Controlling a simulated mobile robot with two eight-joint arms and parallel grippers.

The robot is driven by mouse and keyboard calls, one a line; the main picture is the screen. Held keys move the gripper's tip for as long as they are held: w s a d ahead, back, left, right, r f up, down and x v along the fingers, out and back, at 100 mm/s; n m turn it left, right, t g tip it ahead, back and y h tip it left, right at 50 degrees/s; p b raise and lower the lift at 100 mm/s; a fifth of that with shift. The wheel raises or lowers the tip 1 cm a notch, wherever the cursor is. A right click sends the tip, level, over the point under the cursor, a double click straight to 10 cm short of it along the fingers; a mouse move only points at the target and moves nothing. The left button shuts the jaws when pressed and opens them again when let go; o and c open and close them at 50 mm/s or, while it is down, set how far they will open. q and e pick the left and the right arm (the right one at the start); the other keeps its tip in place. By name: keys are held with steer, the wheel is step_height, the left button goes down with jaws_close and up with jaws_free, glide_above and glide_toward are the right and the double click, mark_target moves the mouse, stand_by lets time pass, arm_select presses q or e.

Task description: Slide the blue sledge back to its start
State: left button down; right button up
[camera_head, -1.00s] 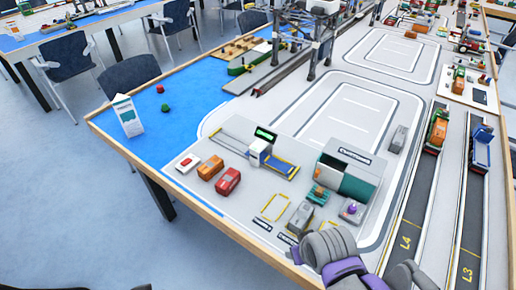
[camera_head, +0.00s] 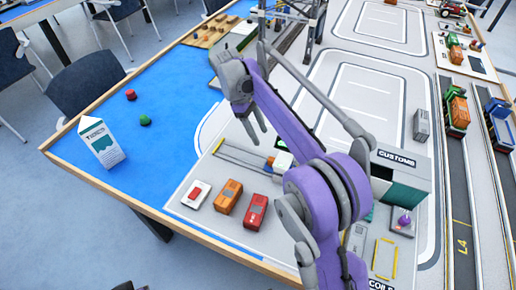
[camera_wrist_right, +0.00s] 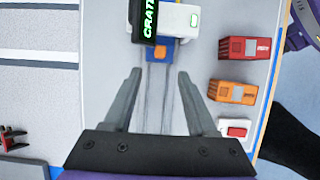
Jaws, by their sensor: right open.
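The blue sledge (camera_wrist_right: 159,55) sits on a pale two-railed track (camera_wrist_right: 158,110) in the right wrist view, with an orange piece on top. Its far part is under a white-and-dark gate (camera_wrist_right: 178,20) with a lit green "CRATE" sign. My right gripper (camera_wrist_right: 159,75) is open and empty, its fingers on either side of the track, on the near side of the sledge. I cannot tell its exact height. In the head view the right gripper (camera_head: 255,130) hangs over the track, and my arm hides part of the gate. My left gripper is not in view.
A red-and-white block (camera_head: 196,194), an orange container (camera_head: 229,197) and a red container (camera_head: 256,211) stand in a row near the track. A customs building (camera_head: 398,177) is partly behind my arm. A white carton (camera_head: 101,143) stands on the blue area.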

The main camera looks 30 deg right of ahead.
steer(key=b+x, duration=0.1)
steer(key=x, duration=0.9)
steer(key=shift+s+d+f, duration=0.2)
steer(key=shift+s+f, duration=0.05)
steer(key=shift+f, duration=0.05)
jaws_close()
stand_by(1.0)
